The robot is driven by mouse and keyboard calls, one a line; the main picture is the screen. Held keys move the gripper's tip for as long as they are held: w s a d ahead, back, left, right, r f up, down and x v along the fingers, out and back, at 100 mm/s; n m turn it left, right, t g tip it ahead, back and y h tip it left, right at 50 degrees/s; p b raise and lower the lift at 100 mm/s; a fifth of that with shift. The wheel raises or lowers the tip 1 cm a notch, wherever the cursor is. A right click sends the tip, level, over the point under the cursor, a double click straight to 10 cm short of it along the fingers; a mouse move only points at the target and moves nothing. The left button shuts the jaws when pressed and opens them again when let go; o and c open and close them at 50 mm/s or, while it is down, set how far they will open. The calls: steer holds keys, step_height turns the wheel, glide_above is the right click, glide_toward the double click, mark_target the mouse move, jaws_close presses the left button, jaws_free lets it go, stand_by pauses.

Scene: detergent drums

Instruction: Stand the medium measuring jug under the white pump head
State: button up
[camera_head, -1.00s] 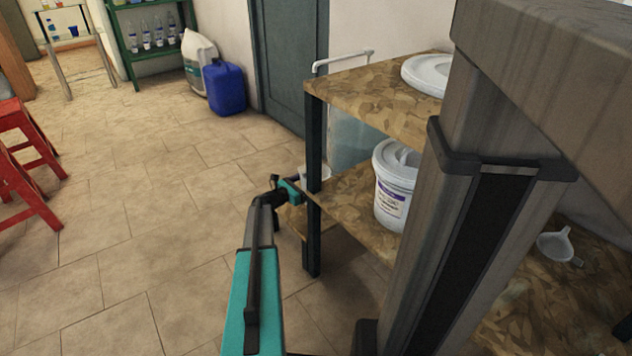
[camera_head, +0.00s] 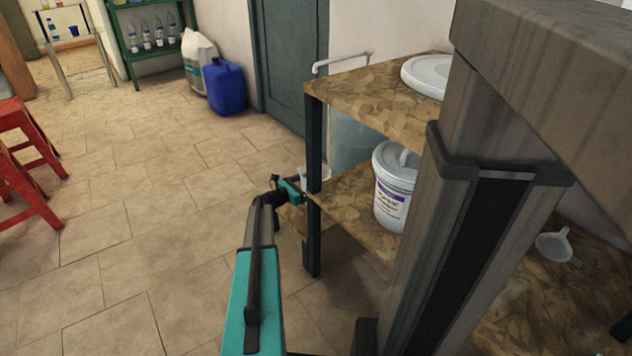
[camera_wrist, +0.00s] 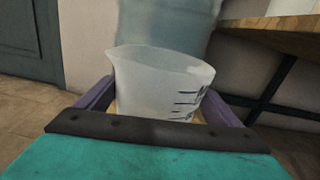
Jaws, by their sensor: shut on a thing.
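A translucent white measuring jug (camera_wrist: 160,85) with dark scale marks and a spout at the left fills the middle of the wrist view. My gripper (camera_wrist: 165,105) has its purple fingers shut on it, one on each side, and the jug looks upright. In the head view my gripper (camera_head: 303,186) is beside the shelf's front left post, which partly hides the jug (camera_head: 325,171). A white pump head (camera_head: 343,62) with a long bent spout shows above a pale bluish drum (camera_head: 352,140). The drum also stands behind the jug in the wrist view (camera_wrist: 165,25). I cannot tell whether the jug's base touches anything.
The shelf unit's dark post (camera_head: 314,150) is close to my gripper. A white labelled tub (camera_head: 394,190) stands on the middle board, and a white lid or tub (camera_head: 428,75) is on top. A white funnel (camera_head: 553,245) lies low right.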

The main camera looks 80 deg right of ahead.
steer(key=shift+f, duration=0.5)
stand_by(0.7)
stand_by(0.8)
steer(key=o, duration=0.8)
steer(key=shift+o, duration=0.7)
steer(key=shift+p, duration=0.3)
steer(key=p+v, duration=0.4)
steer(key=v, duration=0.9)
steer(key=shift+w+a, duration=0.25)
steer(key=shift+a, duration=0.05)
